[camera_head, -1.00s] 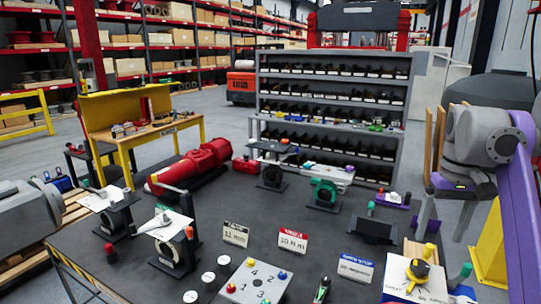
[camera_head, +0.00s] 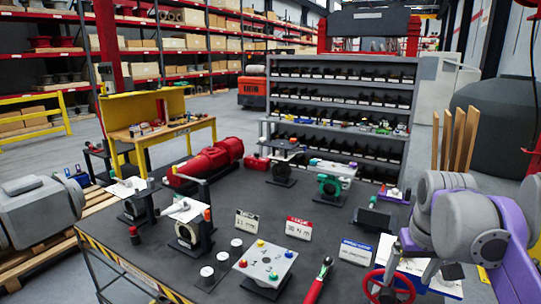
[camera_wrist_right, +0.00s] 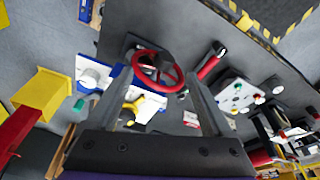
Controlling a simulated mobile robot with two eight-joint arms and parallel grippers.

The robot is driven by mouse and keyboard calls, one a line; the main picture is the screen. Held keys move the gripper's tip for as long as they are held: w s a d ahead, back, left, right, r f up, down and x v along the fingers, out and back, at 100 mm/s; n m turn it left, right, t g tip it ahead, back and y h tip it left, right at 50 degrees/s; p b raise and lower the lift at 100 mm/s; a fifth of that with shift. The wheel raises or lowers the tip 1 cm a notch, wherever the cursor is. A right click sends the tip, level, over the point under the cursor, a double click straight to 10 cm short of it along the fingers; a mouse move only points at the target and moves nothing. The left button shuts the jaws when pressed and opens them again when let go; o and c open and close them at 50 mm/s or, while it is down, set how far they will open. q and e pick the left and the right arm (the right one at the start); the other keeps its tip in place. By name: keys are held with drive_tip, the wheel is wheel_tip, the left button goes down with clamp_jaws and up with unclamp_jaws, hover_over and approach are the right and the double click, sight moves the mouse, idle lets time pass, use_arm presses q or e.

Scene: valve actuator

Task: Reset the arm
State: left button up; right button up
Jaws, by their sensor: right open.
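My right gripper (camera_head: 428,268) is at the front right of the dark bench, pointing down. Its two grey fingers are open and empty in the right wrist view (camera_wrist_right: 155,95). A red handwheel (camera_head: 388,270) stands by the bench's front edge, just left of the gripper in the head view. In the right wrist view the red wheel (camera_wrist_right: 180,75) appears between and beyond the fingers, apart from them as far as I can tell. A red lever handle (camera_head: 318,283) lies left of the wheel. My left gripper is not in view.
A grey plate with coloured knobs (camera_head: 266,262) and several label cards (camera_head: 299,228) sit on the bench. A yellow item (camera_wrist_right: 130,110) lies on a white sheet near the wheel. Red and green valve parts (camera_head: 330,187) stand farther back. A yellow post (camera_wrist_right: 45,90) is beside the bench.

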drive_tip(key=s+a+f+t, duration=0.1)
drive_tip(key=s+a+f, duration=0.2)
drive_tip(key=s+f, duration=0.2)
drive_tip(key=s+a+f+n+t, duration=0.1)
drive_tip(key=s+a+f, duration=0.3)
drive_tip(key=f, duration=0.6)
drive_tip(key=s+a+f+t, duration=0.1)
drive_tip(key=s+a+f, duration=0.2)
drive_tip(key=s+f, duration=0.2)
wheel_tip(320, 180, down, 3)
drive_tip(key=shift+s+a+t+y, duration=0.3)
drive_tip(key=shift+s+a+t, duration=0.05)
drive_tip(key=shift+a+t, duration=0.05)
